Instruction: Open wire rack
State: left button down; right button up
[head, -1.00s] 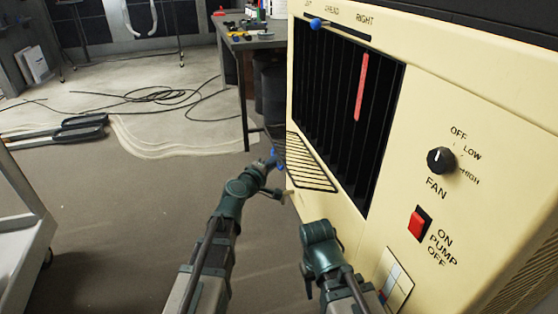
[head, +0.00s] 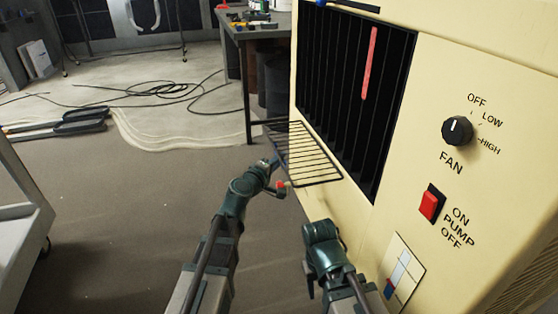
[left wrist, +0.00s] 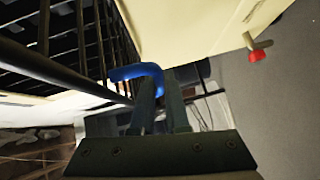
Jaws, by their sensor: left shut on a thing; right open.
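The black wire rack (head: 308,158) juts out from the left lower side of the cream cooler (head: 345,195) in the head view, sloping and apart from the floor. Its black bars also show at the left of the left wrist view (left wrist: 75,40). My left gripper (head: 274,164) is at the rack's near outer edge. In the left wrist view its fingers (left wrist: 160,105) are shut on the rack's blue bent handle (left wrist: 140,75). My right gripper (head: 309,286) is low in front of the cooler, apart from the rack, open; its fingers are mostly hidden.
The cooler front has a black louvre grille, a fan knob (head: 457,130) and a red pump switch (head: 432,203). A small red knob (head: 281,185) sits below the rack. A workbench (head: 245,40) stands behind. A grey cart (head: 20,240) is at left; floor between is clear.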

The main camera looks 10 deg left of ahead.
pick_arm(q)
jog(key=c, duration=0.9)
grip_release()
jog(key=shift+s, duration=0.1)
